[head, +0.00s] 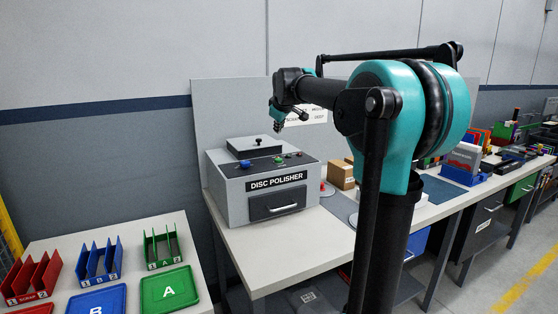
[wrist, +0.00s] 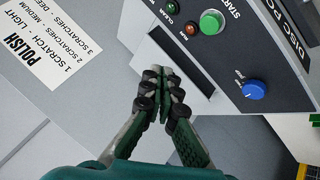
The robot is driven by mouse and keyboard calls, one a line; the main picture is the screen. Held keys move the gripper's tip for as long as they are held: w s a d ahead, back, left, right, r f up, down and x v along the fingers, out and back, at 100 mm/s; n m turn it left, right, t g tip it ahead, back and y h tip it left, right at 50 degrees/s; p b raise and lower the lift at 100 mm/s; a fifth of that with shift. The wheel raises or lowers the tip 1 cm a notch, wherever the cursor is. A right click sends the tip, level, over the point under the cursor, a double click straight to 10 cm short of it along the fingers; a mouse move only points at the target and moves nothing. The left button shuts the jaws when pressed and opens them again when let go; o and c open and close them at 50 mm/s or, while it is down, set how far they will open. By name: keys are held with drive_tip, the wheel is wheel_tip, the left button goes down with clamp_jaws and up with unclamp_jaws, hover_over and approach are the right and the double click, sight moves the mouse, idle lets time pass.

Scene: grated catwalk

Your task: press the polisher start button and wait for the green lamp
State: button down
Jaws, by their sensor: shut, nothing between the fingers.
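The disc polisher (head: 236,198) is a grey box on the bench with a dark sloped panel. Its green START button (wrist: 211,22) shows in the wrist view, upper right of my gripper. Beside it are a dull reddish RUN lamp (wrist: 192,29) and a dark green CLEAR lamp (wrist: 172,7), which looks unlit. A blue knob (wrist: 254,89) sits on the same panel. My gripper (wrist: 165,76) is shut and empty, its fingertips apart from the button. In the head view my gripper (head: 278,126) is above the polisher's back edge.
A lid with a black knob (head: 257,140) rises behind the panel. A white POLISH card (wrist: 42,42) is on the backboard. A cardboard box (head: 340,174) stands right of the polisher. Red, blue and green racks (head: 97,260) stand on the left table. The bench front is clear.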

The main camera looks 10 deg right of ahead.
sight(279, 160)
drive_tip(key=shift+f, duration=4.4)
drive_tip(key=shift+f, duration=0.2)
drive_tip(key=shift+f, duration=0.2)
drive_tip(key=shift+f, duration=0.85)
drive_tip(key=shift+r, duration=1.25)
